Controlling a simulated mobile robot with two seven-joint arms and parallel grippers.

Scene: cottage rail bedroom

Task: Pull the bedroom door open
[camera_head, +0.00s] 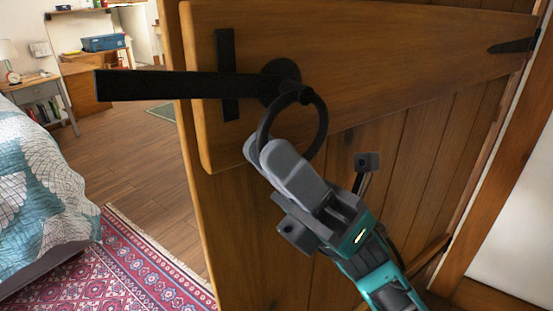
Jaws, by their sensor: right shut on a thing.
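The wooden bedroom door (390,75) stands partly open, with the room showing past its left edge. It carries a black latch bar (150,85) that sticks out beyond that edge, and a black ring handle (322,130) hanging from a round plate. My right gripper (262,155) comes up from the lower right and is shut on the lower left part of the ring, with its fingertips hiding that part. My left gripper is not in view.
A bed with a teal and white quilt (35,190) stands at the left. A red patterned rug (140,265) covers the floor before it. Bare wood floor (125,160) lies beyond the door edge. The door frame (505,180) is close at the right.

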